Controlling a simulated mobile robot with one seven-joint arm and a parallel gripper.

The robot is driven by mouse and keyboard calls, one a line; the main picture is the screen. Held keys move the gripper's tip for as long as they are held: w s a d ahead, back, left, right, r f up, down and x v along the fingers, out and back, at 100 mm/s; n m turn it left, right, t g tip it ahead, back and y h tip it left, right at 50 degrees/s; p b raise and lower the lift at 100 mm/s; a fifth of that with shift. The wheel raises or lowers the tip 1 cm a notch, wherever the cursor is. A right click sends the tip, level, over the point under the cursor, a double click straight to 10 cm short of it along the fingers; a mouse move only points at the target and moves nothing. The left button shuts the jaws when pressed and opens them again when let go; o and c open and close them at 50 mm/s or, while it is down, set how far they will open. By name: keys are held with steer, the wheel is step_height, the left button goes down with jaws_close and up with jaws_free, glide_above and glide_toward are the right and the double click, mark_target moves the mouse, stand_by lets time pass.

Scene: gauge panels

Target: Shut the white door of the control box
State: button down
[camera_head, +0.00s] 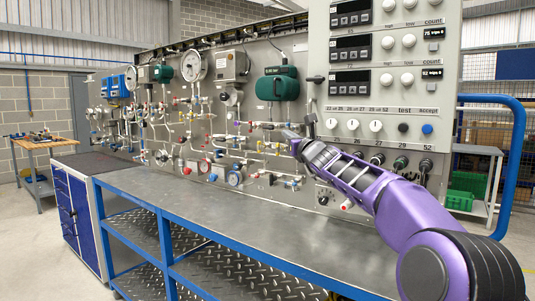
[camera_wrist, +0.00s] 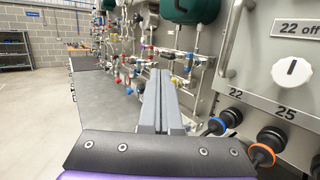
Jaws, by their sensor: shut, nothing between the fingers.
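The control box (camera_head: 345,100) is the tall pale panel at the right in the head view, with displays, knobs and buttons on its front. A pale front with a handle, which looks like its white door (camera_head: 320,98), carries the lower knobs; it also shows at the right of the wrist view (camera_wrist: 262,95). I cannot tell how far it stands open. My gripper (camera_head: 290,134) is shut and empty, in front of the panel's left lower edge. In the wrist view my gripper (camera_wrist: 160,74) points along the bench, left of the handle (camera_wrist: 234,42). No contact with the door shows.
A metal bench (camera_head: 225,230) with a blue frame runs below the gauge panel (camera_head: 235,125). Pipes, valves and gauges stick out near my fingers. Connectors with orange and blue rings (camera_wrist: 262,153) sit low at the right. A blue rail (camera_head: 519,150) stands far right. Open floor lies left.

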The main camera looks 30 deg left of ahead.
steer(key=s+a+f, duration=0.1)
steer(key=s+a, duration=0.1)
steer(key=s, duration=0.5)
steer(key=shift+a+f, duration=0.15)
steer(key=shift+a, duration=0.05)
